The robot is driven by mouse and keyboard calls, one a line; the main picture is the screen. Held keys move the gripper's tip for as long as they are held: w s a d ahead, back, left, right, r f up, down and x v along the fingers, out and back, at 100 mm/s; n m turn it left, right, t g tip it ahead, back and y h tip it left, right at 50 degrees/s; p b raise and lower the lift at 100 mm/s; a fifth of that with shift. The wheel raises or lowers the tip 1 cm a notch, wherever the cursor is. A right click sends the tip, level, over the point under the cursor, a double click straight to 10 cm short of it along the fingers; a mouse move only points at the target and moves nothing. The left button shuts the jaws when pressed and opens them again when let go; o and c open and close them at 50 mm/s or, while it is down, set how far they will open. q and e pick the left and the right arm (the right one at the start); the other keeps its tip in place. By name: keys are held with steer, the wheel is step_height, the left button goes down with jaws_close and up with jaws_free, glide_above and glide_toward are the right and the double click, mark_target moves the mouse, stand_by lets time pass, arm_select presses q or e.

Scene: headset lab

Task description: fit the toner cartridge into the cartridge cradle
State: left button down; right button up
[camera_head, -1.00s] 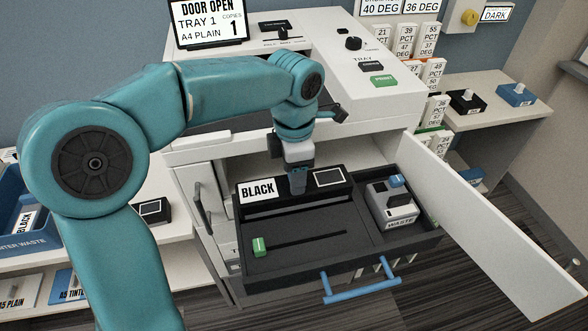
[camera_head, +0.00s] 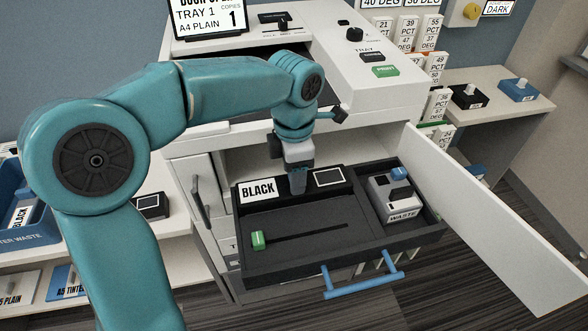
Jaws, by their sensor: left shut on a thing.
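The toner cartridge (camera_head: 283,193) is a long black block with a white BLACK label and a small framed dark panel on top. It lies crosswise at the back of the dark pulled-out drawer, in the cartridge cradle (camera_head: 310,245). My left gripper (camera_head: 298,185) points down and is shut on the middle of the cartridge, between label and panel. The underside of the cartridge is hidden, so I cannot tell whether it is fully seated. A green tab (camera_head: 258,240) stands at the left end of a slot in the cradle floor. My right gripper is not in view.
A grey waste box (camera_head: 395,200) with a blue cap sits in the drawer's right compartment. The white printer door (camera_head: 490,220) stands open on the right. A blue handle (camera_head: 360,282) is on the drawer front. Shelves flank the printer.

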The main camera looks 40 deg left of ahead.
arm_select(q)
steer(key=shift+f+b, duration=0.45)
steer(key=shift+f, duration=0.15)
steer(key=shift+c, duration=1.7)
jaws_free()
step_height(320, 180, up, 16)
steer(key=p, duration=0.3)
steer(key=shift+r, duration=0.2)
